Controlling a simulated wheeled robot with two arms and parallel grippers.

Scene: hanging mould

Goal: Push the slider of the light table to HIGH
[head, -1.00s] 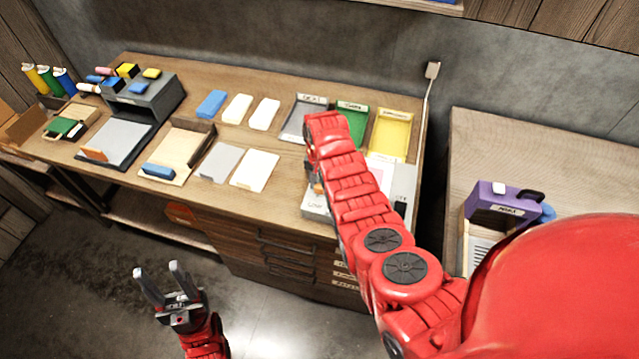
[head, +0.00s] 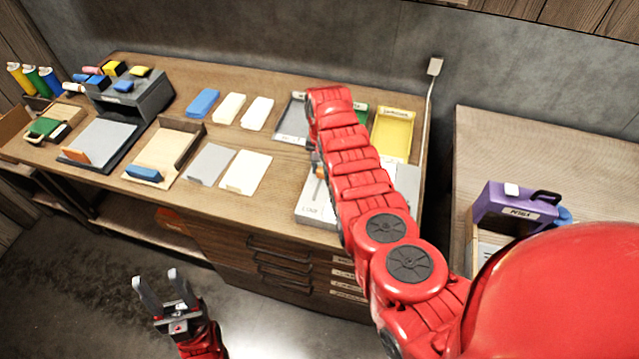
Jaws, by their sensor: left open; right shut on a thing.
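The light table (head: 312,208) is a pale box on the workbench's right front part, with a printed label on its left front. My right arm crosses over it and hides most of its top, including the slider's marks. My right gripper (head: 318,168) is mostly hidden behind its own red arm, low over the light table. It is shut on what seems to be the slider; a small orange part (head: 320,173) shows there. The slider's setting cannot be read. My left gripper (head: 156,292) is open and empty, above the floor in front of the bench.
Behind the light table stand a grey tray (head: 292,120), a partly hidden green tray (head: 361,112) and a yellow tray (head: 392,135). White and grey cards (head: 247,172) lie to its left. A purple box (head: 512,208) stands on the right-hand table.

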